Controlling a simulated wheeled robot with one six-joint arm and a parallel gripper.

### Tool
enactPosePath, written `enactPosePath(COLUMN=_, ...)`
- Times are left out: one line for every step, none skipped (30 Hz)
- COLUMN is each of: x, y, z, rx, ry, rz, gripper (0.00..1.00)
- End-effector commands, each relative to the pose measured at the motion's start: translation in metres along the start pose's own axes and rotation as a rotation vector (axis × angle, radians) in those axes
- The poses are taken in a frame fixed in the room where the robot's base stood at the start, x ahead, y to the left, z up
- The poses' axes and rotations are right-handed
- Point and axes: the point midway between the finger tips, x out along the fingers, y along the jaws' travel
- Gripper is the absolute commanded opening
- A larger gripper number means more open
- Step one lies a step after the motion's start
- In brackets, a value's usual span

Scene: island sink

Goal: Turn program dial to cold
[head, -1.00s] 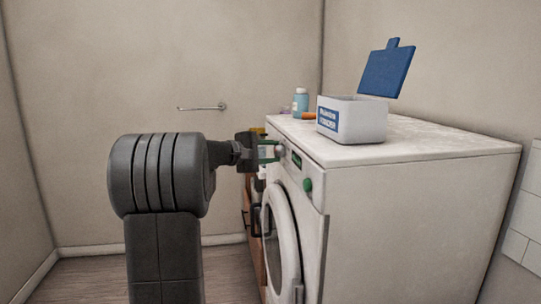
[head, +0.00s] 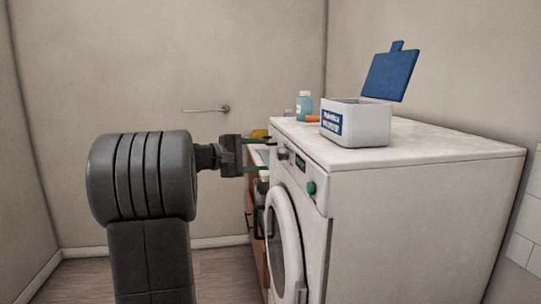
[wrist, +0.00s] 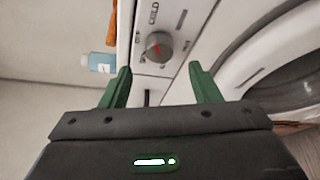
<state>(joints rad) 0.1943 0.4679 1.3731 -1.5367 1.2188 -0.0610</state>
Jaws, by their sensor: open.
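The program dial (wrist: 158,46) is a round grey knob with a red mark on the washing machine's front panel. The word COLD (wrist: 153,14) is printed by it, above it in the wrist view; other labels are too small to read surely. I cannot tell exactly which label the red mark points to. In the head view the dial (head: 283,154) shows small at the panel's far end. My gripper (wrist: 160,68) is open, its green fingers apart and empty, backed off in front of the dial. It also shows in the head view (head: 270,154), left of the panel.
The washing machine (head: 420,200) has a round door (head: 283,240) below the panel and a green knob (head: 311,188) at its near end. An open white box (head: 355,125) with a blue lid and a blue bottle (head: 304,105) stand on top. Floor at left is clear.

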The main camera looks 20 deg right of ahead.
Motion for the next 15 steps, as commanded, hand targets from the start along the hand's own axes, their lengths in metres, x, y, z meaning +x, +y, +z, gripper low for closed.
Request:
enactPosePath(x=-0.015, y=0.001, z=-0.001, rx=0.0, ry=0.005, rz=0.001, gripper=0.57)
enactPosePath(x=-0.021, y=0.001, z=-0.001, rx=0.001, ry=0.005, rz=0.001, gripper=0.57)
enactPosePath(x=-0.031, y=0.001, z=-0.001, rx=0.001, ry=0.005, rz=0.001, gripper=0.57)
enactPosePath(x=-0.037, y=0.001, z=-0.001, rx=0.0, ry=0.005, rz=0.0, gripper=0.57)
enactPosePath(x=-0.043, y=0.001, z=-0.001, rx=-0.001, ry=0.005, rz=0.0, gripper=0.57)
enactPosePath(x=-0.05, y=0.001, z=-0.001, rx=-0.001, ry=0.004, rz=0.0, gripper=0.57)
enactPosePath(x=-0.055, y=0.001, z=-0.001, rx=-0.001, ry=0.004, rz=0.0, gripper=0.57)
enactPosePath(x=-0.06, y=0.001, z=-0.001, rx=0.0, ry=0.003, rz=0.001, gripper=0.57)
enactPosePath(x=-0.065, y=0.001, z=0.0, rx=0.0, ry=0.003, rz=0.0, gripper=0.57)
enactPosePath(x=-0.069, y=0.001, z=0.0, rx=0.0, ry=0.003, rz=0.0, gripper=0.57)
enactPosePath(x=-0.072, y=0.001, z=0.0, rx=0.0, ry=0.002, rz=0.0, gripper=0.57)
enactPosePath(x=-0.075, y=0.0, z=0.0, rx=0.0, ry=0.001, rz=-0.001, gripper=0.57)
enactPosePath(x=-0.077, y=0.0, z=0.0, rx=0.0, ry=0.001, rz=-0.001, gripper=0.57)
enactPosePath(x=-0.078, y=0.0, z=0.0, rx=0.0, ry=0.001, rz=-0.001, gripper=0.57)
enactPosePath(x=-0.08, y=0.0, z=0.0, rx=0.0, ry=0.0, rz=-0.002, gripper=0.57)
